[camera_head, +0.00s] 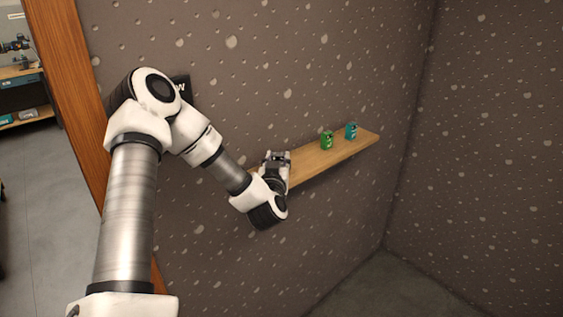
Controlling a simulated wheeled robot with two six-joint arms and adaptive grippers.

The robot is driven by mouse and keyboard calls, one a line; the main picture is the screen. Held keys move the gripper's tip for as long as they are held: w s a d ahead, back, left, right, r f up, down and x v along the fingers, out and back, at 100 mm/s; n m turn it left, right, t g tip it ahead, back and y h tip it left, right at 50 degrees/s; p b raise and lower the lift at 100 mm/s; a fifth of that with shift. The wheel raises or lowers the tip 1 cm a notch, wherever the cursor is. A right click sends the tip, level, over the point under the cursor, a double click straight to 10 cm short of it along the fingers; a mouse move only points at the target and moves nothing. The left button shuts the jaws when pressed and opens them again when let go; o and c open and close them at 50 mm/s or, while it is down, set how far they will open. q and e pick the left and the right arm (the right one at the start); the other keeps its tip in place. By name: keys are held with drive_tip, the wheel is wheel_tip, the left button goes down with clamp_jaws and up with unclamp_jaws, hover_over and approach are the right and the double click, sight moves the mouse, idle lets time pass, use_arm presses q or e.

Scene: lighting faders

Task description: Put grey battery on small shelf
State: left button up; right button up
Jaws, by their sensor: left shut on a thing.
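The small shelf (335,152) is a narrow wooden plank on the speckled dark wall. My left gripper (277,157) is at the left part of the shelf, seen from behind, and its wrist covers that end. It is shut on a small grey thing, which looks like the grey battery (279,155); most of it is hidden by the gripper. I cannot tell whether the battery touches the shelf. My right gripper is not in view.
A green battery-like item (327,140) and a teal one (351,131) stand upright toward the right end of the shelf. Bare shelf lies between my left gripper and the green item. A wooden post (66,75) edges the wall at left.

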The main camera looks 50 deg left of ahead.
use_arm(q)
drive_tip(key=shift+w+a+f, duration=0.1)
drive_tip(key=shift+w, duration=0.05)
drive_tip(key=o, duration=1.2)
drive_tip(key=shift+c, duration=0.2)
drive_tip(key=shift+s+d+r, duration=0.25)
drive_tip(key=shift+s+r, duration=0.15)
drive_tip(key=shift+s, duration=0.1)
drive_tip(key=shift+w+f, duration=0.15)
drive_tip(key=shift+d+f, duration=0.15)
drive_tip(key=p+v, duration=0.3)
drive_tip(key=v, duration=0.9)
drive_tip(key=s+d+f+m+g+h, duration=0.1)
drive_tip(key=d+f+m+g+h, duration=0.15)
drive_tip(key=d+f+h, duration=0.6)
drive_tip(key=s+d+f+m+g+h, duration=0.1)
drive_tip(key=s+d+f+m+g, duration=0.15)
drive_tip(key=d+f, duration=0.7)
drive_tip(key=s+d+f+m+g+h, duration=0.1)
drive_tip(key=s+f+g, duration=0.1)
drive_tip(key=s+f, duration=0.2)
drive_tip(key=s+d+f+m+g, duration=0.1)
drive_tip(key=s+d+f+g, duration=0.1)
drive_tip(key=s+f, duration=0.3)
drive_tip(key=s+d+f+m+g+h, duration=0.1)
drive_tip(key=s+f+g, duration=0.3)
drive_tip(key=s, duration=0.3)
drive_tip(key=shift+s+d+f+h, duration=0.15)
drive_tip(key=shift+s+f+h, duration=0.2)
drive_tip(key=shift+f, duration=0.2)
